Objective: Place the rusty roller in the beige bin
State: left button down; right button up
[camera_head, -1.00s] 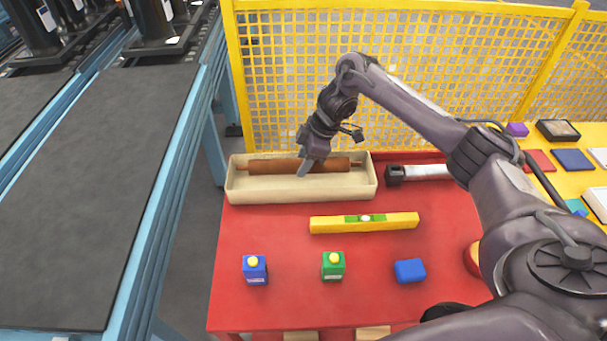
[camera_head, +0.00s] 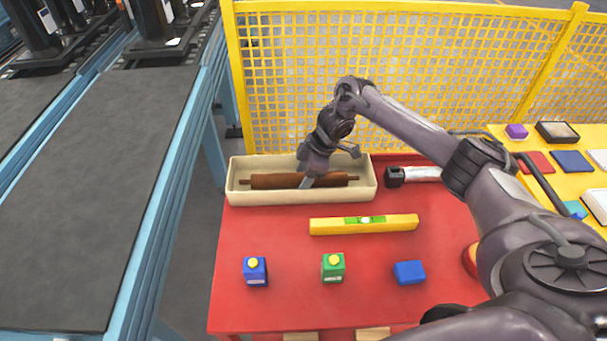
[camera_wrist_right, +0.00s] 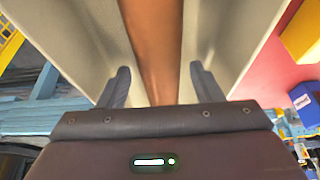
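The rusty roller (camera_head: 272,181) lies lengthwise inside the beige bin (camera_head: 290,197), which stands at the back left of the red table. My right gripper (camera_head: 306,184) reaches down into the bin at the roller's middle. In the right wrist view, its two fingers (camera_wrist_right: 160,85) stand apart on either side of the roller (camera_wrist_right: 155,40), with a gap showing on both sides. The gripper hides part of the roller in the head view. My left gripper is in neither view.
A yellow level (camera_head: 385,224) lies in front of the bin, and a black-and-silver tool (camera_head: 410,175) lies to its right. A yellow mesh fence (camera_head: 400,60) rises behind.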

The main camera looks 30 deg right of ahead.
jog(key=shift+r, duration=0.2)
jog(key=shift+d+r, duration=0.15)
jog(key=shift+r, duration=0.15)
jog(key=v, duration=0.3)
jog(key=shift+d+r+b, duration=0.1)
jog(key=shift+b, duration=0.3)
jog(key=p+v, duration=0.2)
jog(key=v, duration=0.6)
